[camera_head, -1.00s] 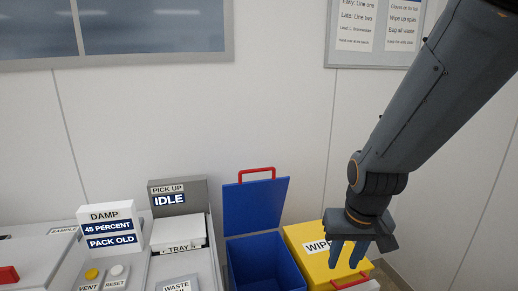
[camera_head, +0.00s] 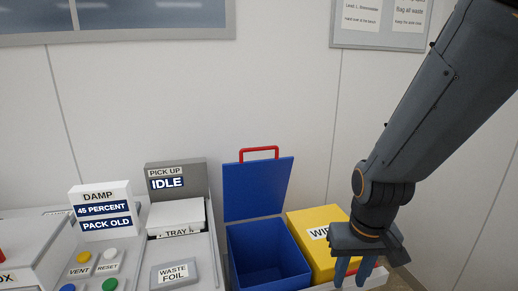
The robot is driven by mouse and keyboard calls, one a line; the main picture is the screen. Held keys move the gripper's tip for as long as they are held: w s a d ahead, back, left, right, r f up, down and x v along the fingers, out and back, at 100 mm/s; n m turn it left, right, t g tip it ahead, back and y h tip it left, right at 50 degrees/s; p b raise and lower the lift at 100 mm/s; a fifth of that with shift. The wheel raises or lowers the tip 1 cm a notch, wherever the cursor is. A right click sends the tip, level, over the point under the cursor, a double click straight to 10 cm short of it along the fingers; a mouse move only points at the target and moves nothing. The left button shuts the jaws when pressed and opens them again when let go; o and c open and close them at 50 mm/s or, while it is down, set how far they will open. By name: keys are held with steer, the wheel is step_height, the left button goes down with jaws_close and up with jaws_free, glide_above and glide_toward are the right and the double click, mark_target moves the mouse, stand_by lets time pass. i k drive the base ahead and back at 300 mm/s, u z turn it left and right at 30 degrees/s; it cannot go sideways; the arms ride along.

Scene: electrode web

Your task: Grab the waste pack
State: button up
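A grey block labelled "WASTE FOIL" (camera_head: 174,274) sits on the bench surface at the lower middle, in front of the white tray box (camera_head: 176,214); whether it is the waste pack I cannot tell. The fingertips lie close to the bottom edge of the picture.
A blue bin (camera_head: 268,258) with its lid raised stands open between the block and my gripper. A grey "PICK UP IDLE" panel (camera_head: 176,178) and a white "DAMP" sign (camera_head: 103,210) stand behind. Coloured buttons (camera_head: 110,284) are at lower left.

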mark_target(177, 274)
steer(key=z, duration=0.85)
steer(key=k, duration=1)
steer(key=u, duration=0.95)
steer(key=i, duration=1)
steer(key=z, duration=0.05)
